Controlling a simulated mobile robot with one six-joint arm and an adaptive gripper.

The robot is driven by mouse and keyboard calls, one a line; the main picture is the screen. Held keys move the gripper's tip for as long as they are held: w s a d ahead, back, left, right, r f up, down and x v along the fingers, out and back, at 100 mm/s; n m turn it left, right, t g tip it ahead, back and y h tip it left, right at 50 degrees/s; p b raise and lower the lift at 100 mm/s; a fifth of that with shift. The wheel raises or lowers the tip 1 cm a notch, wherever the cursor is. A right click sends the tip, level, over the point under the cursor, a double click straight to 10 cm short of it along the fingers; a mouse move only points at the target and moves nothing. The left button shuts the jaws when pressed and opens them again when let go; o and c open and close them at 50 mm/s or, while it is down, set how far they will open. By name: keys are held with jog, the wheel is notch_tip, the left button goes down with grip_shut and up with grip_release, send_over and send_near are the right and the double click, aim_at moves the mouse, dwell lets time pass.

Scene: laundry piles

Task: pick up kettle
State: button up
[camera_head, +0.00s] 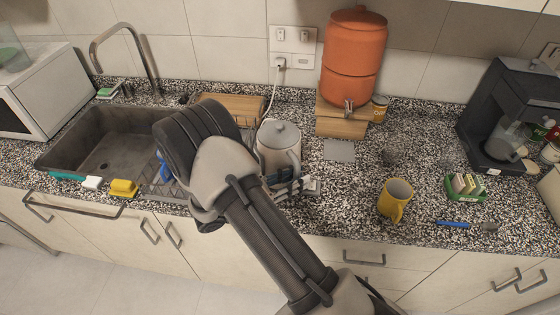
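A light grey kettle (278,137) with a knobbed lid stands upright on the speckled counter (345,205), right of the sink. Its handle is on the right side, toward the front. My arm crosses in front and hides its lower left part. What seems to be my gripper (297,185) shows just past the arm, close to the kettle's lower front. I cannot tell whether it touches the kettle, and its fingers are too small and covered to read.
The sink (105,145) with a tall faucet is at left. An orange dispenser (353,55) stands on a wooden stand behind the kettle. A yellow mug (395,200), sponge holder (466,186), blue brush (460,224) and dark coffee machine (505,105) are at right.

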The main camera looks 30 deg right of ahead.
grip_shut()
dwell(0.3)
dwell(1.1)
